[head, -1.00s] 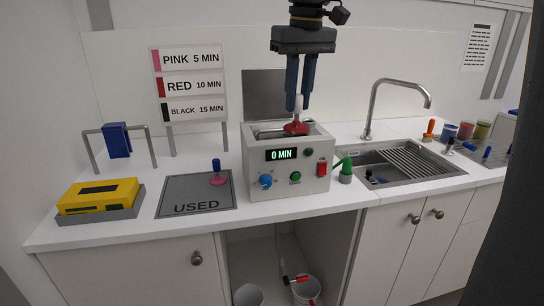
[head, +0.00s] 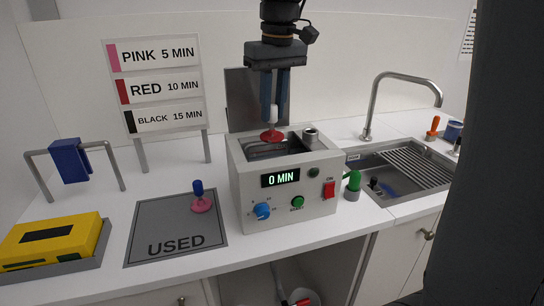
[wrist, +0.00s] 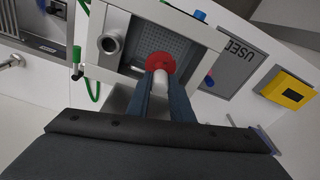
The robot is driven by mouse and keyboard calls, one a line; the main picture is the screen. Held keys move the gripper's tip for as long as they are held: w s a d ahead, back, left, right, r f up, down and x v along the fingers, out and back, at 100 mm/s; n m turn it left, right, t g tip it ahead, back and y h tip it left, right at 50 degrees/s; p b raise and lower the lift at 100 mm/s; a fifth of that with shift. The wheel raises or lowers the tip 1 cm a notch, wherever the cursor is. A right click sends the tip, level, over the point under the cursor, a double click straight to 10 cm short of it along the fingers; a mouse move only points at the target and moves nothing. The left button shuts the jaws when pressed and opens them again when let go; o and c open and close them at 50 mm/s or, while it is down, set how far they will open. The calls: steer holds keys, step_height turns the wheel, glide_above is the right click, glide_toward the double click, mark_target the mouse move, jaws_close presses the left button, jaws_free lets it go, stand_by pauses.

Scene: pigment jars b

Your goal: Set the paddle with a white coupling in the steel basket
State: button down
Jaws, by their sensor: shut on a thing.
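My gripper (head: 274,118) is shut on a paddle with a white coupling (head: 274,112) and a red round head (head: 271,136). It holds the paddle upright, red head down, over the open top of the grey machine (head: 283,215). In the wrist view the white coupling (wrist: 160,80) is between the fingers and the red head (wrist: 160,62) is beyond their tips. The steel basket (wrist: 181,42) is the perforated tray in the machine's opening, partly hidden by the red head. I cannot tell whether the head touches it.
A grey USED mat (head: 150,230) bears a blue-handled paddle with a pink head (head: 200,203). A yellow box (head: 45,240) lies at the left. A green-topped object (head: 353,182) stands between machine and sink (head: 350,158). The machine's display reads 0 MIN.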

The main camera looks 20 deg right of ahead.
step_height(320, 180, down, 13)
steer(key=shift+r+p, duration=0.2)
steer(key=shift+p, duration=0.85)
steer(key=shift+f, duration=0.1)
steer(key=c, duration=1.6)
jaws_free()
steer(key=shift+o, duration=0.2)
steer(key=r, duration=0.4)
steer(key=s+r+b, duration=0.1)
steer(key=r, duration=0.3)
steer(key=r+b, duration=0.1)
steer(key=r, duration=0.3)
steer(key=shift+s+d+r, duration=0.1)
steer(key=shift+s+d, duration=0.15)
